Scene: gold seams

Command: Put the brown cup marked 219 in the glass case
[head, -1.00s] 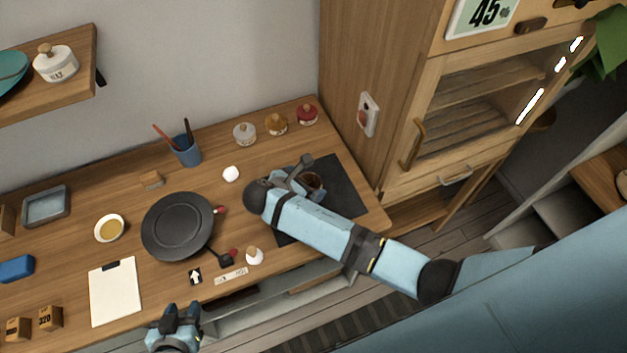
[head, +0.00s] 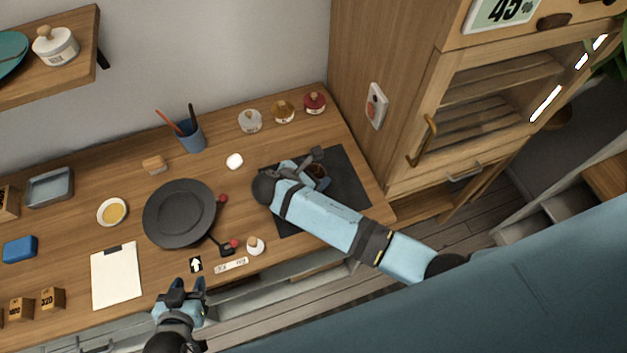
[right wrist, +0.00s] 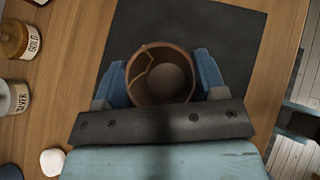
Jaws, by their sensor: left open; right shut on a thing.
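The brown cup (right wrist: 161,75) with a gold seam is between the fingers of my right gripper (right wrist: 163,85), which is shut on it over the black mat (right wrist: 210,25). In the head view the cup (head: 319,171) is partly hidden by my right gripper (head: 306,171). No number on the cup is readable. My left gripper (head: 182,290) is open and empty at the desk's front edge. The glass case (head: 485,110) is in the wooden cabinet at the right; its door with a brass handle (head: 422,140) appears closed.
A dark plate (head: 178,212), clipboard (head: 117,275) and small white egg-like item (head: 254,245) lie on the desk. Lidded jars (head: 283,111) and a blue pen cup (head: 189,136) stand at the back. A wall switch (head: 376,106) is on the cabinet side.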

